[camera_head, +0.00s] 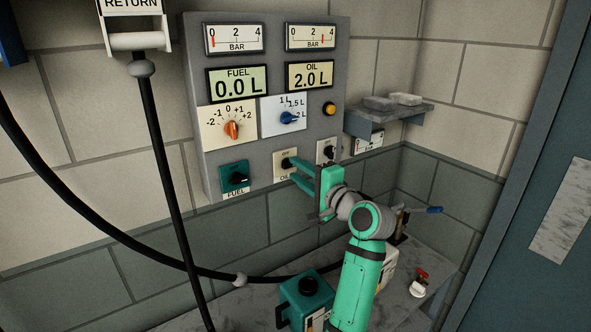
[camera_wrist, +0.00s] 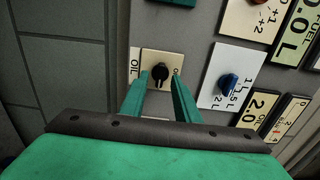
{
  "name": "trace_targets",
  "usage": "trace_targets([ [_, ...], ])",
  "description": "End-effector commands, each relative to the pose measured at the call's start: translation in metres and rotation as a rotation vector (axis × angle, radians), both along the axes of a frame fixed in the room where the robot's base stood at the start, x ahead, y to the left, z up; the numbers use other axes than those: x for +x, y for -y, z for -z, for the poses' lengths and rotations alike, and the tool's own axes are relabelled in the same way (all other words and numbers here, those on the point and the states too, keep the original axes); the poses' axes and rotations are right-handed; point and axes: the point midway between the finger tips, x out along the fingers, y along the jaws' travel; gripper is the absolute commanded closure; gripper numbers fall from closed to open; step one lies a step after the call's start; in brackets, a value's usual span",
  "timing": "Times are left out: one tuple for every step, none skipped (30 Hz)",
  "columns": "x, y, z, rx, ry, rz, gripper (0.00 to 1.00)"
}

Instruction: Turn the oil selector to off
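The oil selector is a small black knob on a cream plate (camera_head: 281,173) low on the grey panel. In the wrist view the black knob (camera_wrist: 160,74) sits in the middle of its plate. The OIL label lies to its left, and another label to its right is partly covered. I cannot tell exactly where the knob points. My gripper (camera_head: 294,170) has its green fingers stretched toward this plate. In the wrist view my gripper (camera_wrist: 160,88) is open, with one finger on each side of the knob. Whether the fingers touch it cannot be told.
The fuel selector (camera_head: 235,179) is on a green plate to the left. An orange dial (camera_head: 232,130) and a blue dial (camera_head: 289,118) are above. Displays read fuel 0.0 L and oil 2.0 L. A black hose (camera_head: 160,140) hangs at left. A shelf (camera_head: 385,118) juts out at right.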

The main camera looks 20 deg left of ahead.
Motion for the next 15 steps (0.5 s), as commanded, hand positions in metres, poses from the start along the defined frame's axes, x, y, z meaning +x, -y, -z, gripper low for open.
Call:
trace_targets([
  [0.003, -0.005, -0.001, 0.000, 0.000, -0.001, 0.71],
  [0.005, -0.007, -0.001, 0.000, 0.000, -0.001, 0.71],
  [0.007, -0.009, 0.000, 0.000, 0.000, -0.001, 0.71],
  [0.008, -0.011, 0.000, 0.000, 0.000, -0.001, 0.71],
  [0.009, -0.012, -0.001, 0.000, 0.000, 0.000, 0.71],
  [0.010, -0.013, -0.001, 0.001, 0.001, 0.000, 0.71],
  [0.010, -0.014, -0.001, 0.001, 0.001, 0.000, 0.71],
  [0.011, -0.015, -0.001, 0.001, 0.001, 0.000, 0.71],
  [0.011, -0.015, 0.000, 0.000, 0.001, 0.000, 0.71],
  [0.011, -0.015, 0.000, 0.000, 0.001, 0.001, 0.71],
  [0.011, -0.014, 0.000, 0.000, 0.001, 0.001, 0.71],
  [0.012, -0.013, 0.000, 0.000, 0.001, 0.002, 0.71],
  [0.012, -0.013, 0.000, 0.000, 0.001, 0.002, 0.71],
  [0.012, -0.013, 0.000, 0.000, 0.001, 0.002, 0.71],
  [0.012, -0.013, 0.000, 0.000, 0.001, 0.002, 0.71],
])
